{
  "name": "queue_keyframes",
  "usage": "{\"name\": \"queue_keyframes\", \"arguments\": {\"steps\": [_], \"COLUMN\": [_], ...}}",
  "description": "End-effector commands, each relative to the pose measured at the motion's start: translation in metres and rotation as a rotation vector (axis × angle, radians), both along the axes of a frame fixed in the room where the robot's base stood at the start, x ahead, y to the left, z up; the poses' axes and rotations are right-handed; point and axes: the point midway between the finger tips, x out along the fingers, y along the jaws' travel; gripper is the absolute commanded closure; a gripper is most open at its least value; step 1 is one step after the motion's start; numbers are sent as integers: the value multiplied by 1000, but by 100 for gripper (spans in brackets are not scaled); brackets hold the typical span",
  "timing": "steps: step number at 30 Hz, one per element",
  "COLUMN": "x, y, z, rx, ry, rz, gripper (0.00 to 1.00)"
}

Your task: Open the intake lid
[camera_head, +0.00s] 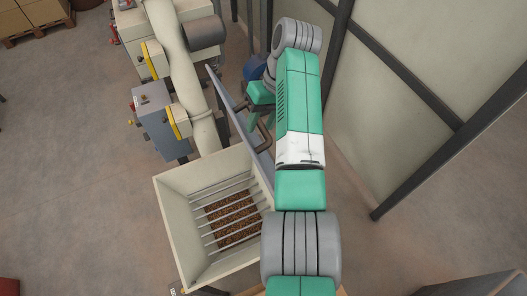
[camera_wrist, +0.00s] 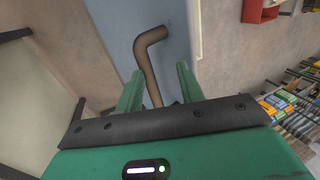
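The intake lid (camera_head: 238,112) is a blue-grey panel standing steeply on edge along the right side of the cream intake hopper (camera_head: 176,222). The hopper's mouth is uncovered, with a bar grate over brown material. The lid's brown bent handle (camera_head: 264,136) is on its right face. In the wrist view the handle (camera_wrist: 150,62) runs from the lid (camera_wrist: 112,20) down between the fingers of my gripper (camera_wrist: 158,88). The fingers are apart, with gaps beside the handle. Its lower end is hidden behind my gripper body. In the head view my arm partly hides the handle.
Cream pipework (camera_head: 183,75) and a grey control box (camera_head: 157,118) stand left of the lid. A framed wall panel (camera_head: 420,85) is close on the right of my arm. A red box (camera_wrist: 262,11) and shelves of colourful items (camera_wrist: 285,105) show in the wrist view.

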Motion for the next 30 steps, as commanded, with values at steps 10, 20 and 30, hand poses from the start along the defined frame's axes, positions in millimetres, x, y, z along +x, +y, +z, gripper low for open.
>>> {"name": "queue_keyframes", "arguments": {"steps": [10, 20, 30], "x": [-41, -111, -135], "y": [-3, 4, 6], "z": [4, 9, 12], "rx": [-4, 1, 2], "ry": [-6, 1, 1], "rz": [-4, 2, 1], "gripper": [62, 62, 62]}}
